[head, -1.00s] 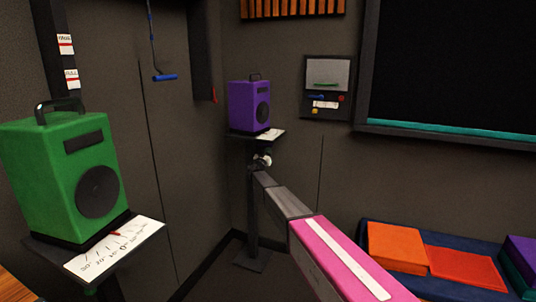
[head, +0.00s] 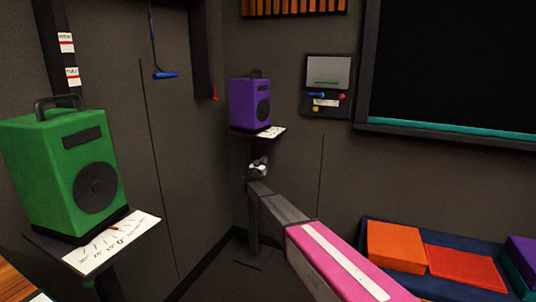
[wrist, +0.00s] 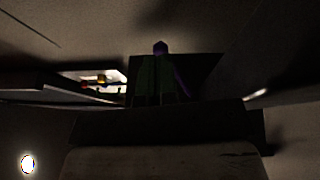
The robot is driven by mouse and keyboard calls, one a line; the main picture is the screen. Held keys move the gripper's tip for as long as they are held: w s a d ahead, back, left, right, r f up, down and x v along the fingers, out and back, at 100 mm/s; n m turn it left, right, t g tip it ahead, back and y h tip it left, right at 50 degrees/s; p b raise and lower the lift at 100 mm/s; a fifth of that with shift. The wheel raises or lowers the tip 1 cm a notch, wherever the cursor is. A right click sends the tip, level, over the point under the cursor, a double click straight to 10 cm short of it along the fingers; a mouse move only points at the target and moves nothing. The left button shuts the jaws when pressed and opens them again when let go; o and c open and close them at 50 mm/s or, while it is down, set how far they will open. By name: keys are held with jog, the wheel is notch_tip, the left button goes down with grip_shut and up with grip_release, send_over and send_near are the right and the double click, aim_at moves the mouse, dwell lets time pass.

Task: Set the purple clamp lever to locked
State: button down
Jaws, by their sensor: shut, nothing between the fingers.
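The purple speaker (head: 249,103) stands on a small dark shelf on a stand (head: 253,225) in the room's corner. My gripper (head: 259,163) is just below that shelf, close to the post; it is small there. The wrist view is very dark. A small purple knob (wrist: 160,47) and a thin purple strip (wrist: 183,84) show there, just beyond and beside the dark fingers; they look like the clamp lever. The fingers are shut and empty. I cannot tell whether they touch the lever or how it is set. I cannot make out the lever in the head view.
A green speaker (head: 66,170) stands on a nearer shelf with a marked white card (head: 113,243) at left. A wall panel (head: 327,85) with small controls is right of the purple speaker. Orange and red blocks lie in a dark blue tray (head: 380,229) at lower right.

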notch_tip(320, 180, down, 5)
jog(key=s+a, duration=0.1)
jog(key=s, duration=0.1)
jog(key=s+d+f+g+h, duration=0.1)
jog(key=s+d+f+g, duration=0.25)
jog(key=s+d, duration=0.5)
jog(key=s+d+f+m+g, duration=0.1)
jog(key=s+d+f+g, duration=0.1)
jog(key=s+d+g, duration=0.6)
jog(key=s+d+f+g+h, duration=0.1)
jog(key=s+d+f+g, duration=0.15)
jog(key=s+d, duration=0.6)
jog(key=s+d+f+n+g+y, duration=0.1)
jog(key=s+y, duration=0.3)
jog(key=s, duration=0.6)
jog(key=s+d+f+n+g+y, duration=0.1)
jog(key=s+d+n+g+y, duration=0.1)
jog(key=s, duration=0.7)
jog(key=s+d+f+n+g+y, duration=0.2)
jog(key=s+y, duration=0.3)
jog(key=s, duration=0.5)
jog(key=shift+s+n+g+y, duration=0.3)
jog(key=shift+s+g, duration=0.05)
jog(key=shift+g, duration=0.45)
jog(key=shift+f, duration=0.1)
